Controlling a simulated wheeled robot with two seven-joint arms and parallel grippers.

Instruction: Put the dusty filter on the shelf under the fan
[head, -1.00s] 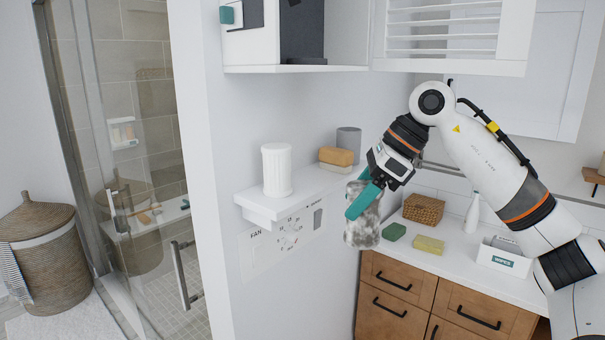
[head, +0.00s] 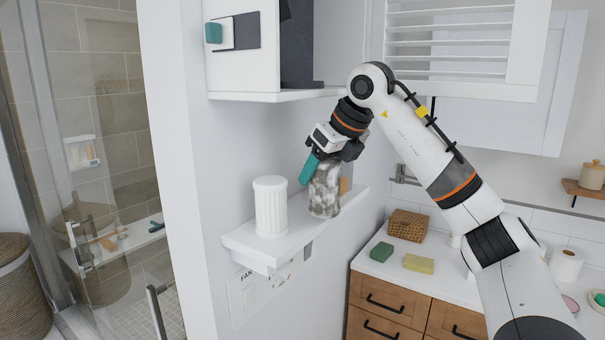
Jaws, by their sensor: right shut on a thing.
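The dusty filter (head: 325,190) is a grey, mottled cylinder, upright over the right part of the white shelf (head: 236,238) under the fan housing (head: 236,73). My right gripper (head: 312,168) is shut on its upper part, with a teal finger on the left side. The filter's base looks on or just above the shelf top; I cannot tell whether it touches. A clean white ribbed filter (head: 270,207) stands on the shelf to its left, with a gap between them. My left gripper is not in view.
A tan block (head: 345,186) shows partly behind the dusty filter. The fan housing's underside is above my right gripper. On the counter to the right are a green sponge (head: 381,252), a yellow sponge (head: 418,263) and a wicker basket (head: 408,225).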

